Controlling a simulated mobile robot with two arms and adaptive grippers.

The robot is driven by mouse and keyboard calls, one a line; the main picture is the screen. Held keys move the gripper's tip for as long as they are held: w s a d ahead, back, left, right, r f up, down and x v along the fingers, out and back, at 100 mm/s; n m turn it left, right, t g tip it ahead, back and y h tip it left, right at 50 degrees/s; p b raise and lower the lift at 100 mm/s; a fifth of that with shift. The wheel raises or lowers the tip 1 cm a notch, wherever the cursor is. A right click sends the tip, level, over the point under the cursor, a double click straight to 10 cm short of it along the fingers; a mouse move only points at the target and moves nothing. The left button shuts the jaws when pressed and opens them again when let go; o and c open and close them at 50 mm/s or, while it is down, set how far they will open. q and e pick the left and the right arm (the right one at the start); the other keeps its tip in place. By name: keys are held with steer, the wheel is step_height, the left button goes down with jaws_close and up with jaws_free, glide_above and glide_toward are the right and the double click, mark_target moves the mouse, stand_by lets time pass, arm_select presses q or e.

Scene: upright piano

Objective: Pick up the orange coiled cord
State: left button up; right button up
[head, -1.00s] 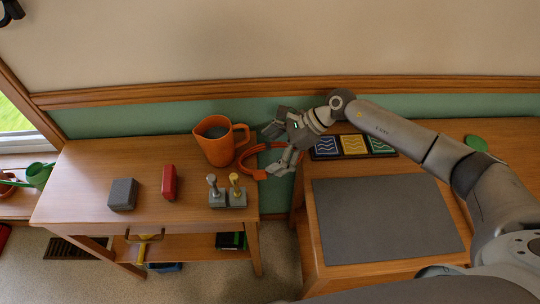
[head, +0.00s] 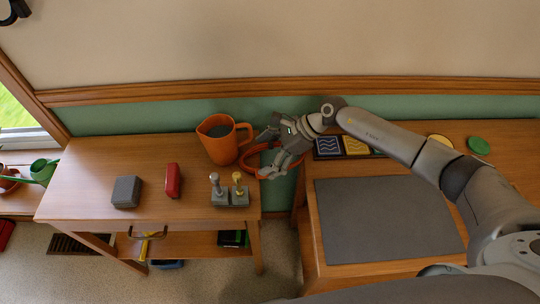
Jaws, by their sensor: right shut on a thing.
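The orange coiled cord (head: 250,151) is at the right end of the left wooden table, just right of an orange pitcher (head: 222,144). It shows as a loop, partly hidden by my right gripper. My right gripper (head: 268,157) reaches in from the right and is shut on the cord at its right side. I cannot tell whether the cord is clear of the tabletop. My left gripper is not in view.
On the left table (head: 90,180) stand a grey block (head: 126,192), a red block (head: 173,181) and a small stand with two knobs (head: 229,193). The right table holds a grey mat (head: 388,222) and patterned tiles (head: 328,146). A gap separates the tables.

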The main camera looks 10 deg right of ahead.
steer(key=shift+r, duration=0.2)
step_height(320, 180, up, 18)
steer(key=b, duration=0.1)
steer(key=shift+b, duration=0.4)
steer(key=shift+f, duration=0.15)
stand_by(0.4)
